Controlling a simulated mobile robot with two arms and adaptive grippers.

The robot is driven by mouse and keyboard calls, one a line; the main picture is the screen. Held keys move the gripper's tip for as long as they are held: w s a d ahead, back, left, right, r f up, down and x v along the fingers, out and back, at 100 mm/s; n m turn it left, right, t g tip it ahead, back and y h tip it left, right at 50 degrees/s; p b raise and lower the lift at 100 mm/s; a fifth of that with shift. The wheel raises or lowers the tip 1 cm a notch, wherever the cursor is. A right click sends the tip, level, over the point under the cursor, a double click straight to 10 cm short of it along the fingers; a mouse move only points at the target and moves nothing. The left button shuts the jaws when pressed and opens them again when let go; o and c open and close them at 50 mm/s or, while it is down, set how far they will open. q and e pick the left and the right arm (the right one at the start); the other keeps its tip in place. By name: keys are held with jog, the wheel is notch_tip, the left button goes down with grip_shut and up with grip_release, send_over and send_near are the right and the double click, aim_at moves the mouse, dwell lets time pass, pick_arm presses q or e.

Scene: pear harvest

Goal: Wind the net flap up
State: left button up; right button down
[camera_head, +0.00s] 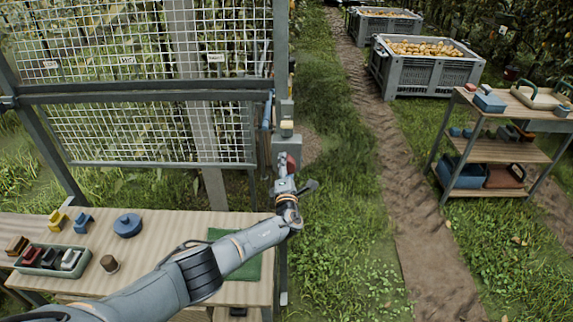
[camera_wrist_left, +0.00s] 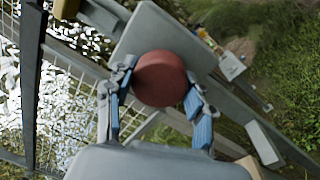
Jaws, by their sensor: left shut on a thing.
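The net flap (camera_head: 150,132) is a white mesh panel that hangs in a grey metal frame at the left of the head view, with a bar along its lower edge. A grey box (camera_head: 282,146) is fixed to the frame's right post and carries a round red knob (camera_head: 292,163). In the left wrist view the red knob (camera_wrist_left: 160,78) sits between the two blue-padded fingers of my left gripper (camera_wrist_left: 158,92), which is shut on it. In the head view my left gripper (camera_head: 287,174) is at the box, its fingers partly hidden. My right gripper is not in view.
A wooden table (camera_head: 185,285) below my left arm holds a tray of small parts (camera_head: 52,262), a blue round thing (camera_head: 128,225) and a green mat (camera_head: 250,262). A shelf cart (camera_head: 500,150) and fruit crates (camera_head: 425,72) stand right. Grass and a dirt path lie open between.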

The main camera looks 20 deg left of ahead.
pick_arm(q)
jog(key=m+p, duration=0.1)
jog(key=m, duration=0.4)
jog(key=shift+m+h, duration=0.3)
jog(key=shift+f, duration=0.1)
dwell(0.3)
jog(key=o, duration=1.2)
jog(key=shift+c, duration=0.2)
jog(key=v, duration=1.2)
